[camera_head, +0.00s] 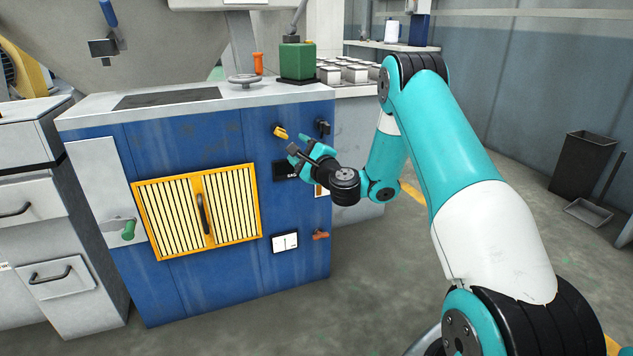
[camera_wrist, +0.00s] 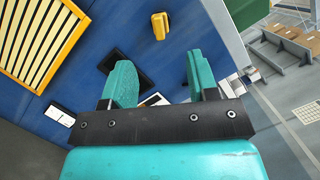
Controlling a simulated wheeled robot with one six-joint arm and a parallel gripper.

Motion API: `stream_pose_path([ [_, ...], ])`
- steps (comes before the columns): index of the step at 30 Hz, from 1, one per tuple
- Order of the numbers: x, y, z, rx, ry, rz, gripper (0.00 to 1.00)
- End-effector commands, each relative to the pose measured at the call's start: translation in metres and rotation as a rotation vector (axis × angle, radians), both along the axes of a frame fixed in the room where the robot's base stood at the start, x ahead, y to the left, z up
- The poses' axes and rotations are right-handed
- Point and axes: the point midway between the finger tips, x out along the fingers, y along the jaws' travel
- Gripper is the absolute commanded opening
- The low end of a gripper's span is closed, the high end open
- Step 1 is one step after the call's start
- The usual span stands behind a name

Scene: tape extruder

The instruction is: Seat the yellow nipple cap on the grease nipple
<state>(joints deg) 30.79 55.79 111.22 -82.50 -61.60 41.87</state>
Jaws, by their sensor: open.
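The yellow nipple cap (camera_head: 280,132) sticks out from the upper right of the blue machine front, and it also shows near the top of the wrist view (camera_wrist: 160,26). I cannot make out the grease nipple apart from it, or tell whether the cap sits on it. My gripper (camera_head: 299,146) is in front of the panel, just below and right of the cap. In the wrist view, its teal fingers (camera_wrist: 162,78) are spread with nothing between them. The cap lies beyond the fingertips, roughly in line with the gap.
A black fitting (camera_head: 323,127) sits right of the cap. A dark display (camera_head: 286,170), a white switch (camera_head: 285,242) and a red-orange handle (camera_head: 320,235) are lower on the panel. A yellow grille (camera_head: 168,218) is at left. A green block (camera_head: 297,61) stands on the top.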

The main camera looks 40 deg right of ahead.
Motion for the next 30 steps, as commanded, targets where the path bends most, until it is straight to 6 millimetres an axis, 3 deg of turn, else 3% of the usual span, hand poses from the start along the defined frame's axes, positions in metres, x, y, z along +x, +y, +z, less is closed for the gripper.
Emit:
stream_pose_path([
  [2,-0.006,0.001,-0.01,-0.002,-0.001,-0.001,0.54],
  [18,-0.062,0.004,-0.013,-0.001,0.0,0.001,0.54],
  [30,-0.068,0.004,-0.01,0.0,0.002,0.001,0.54],
])
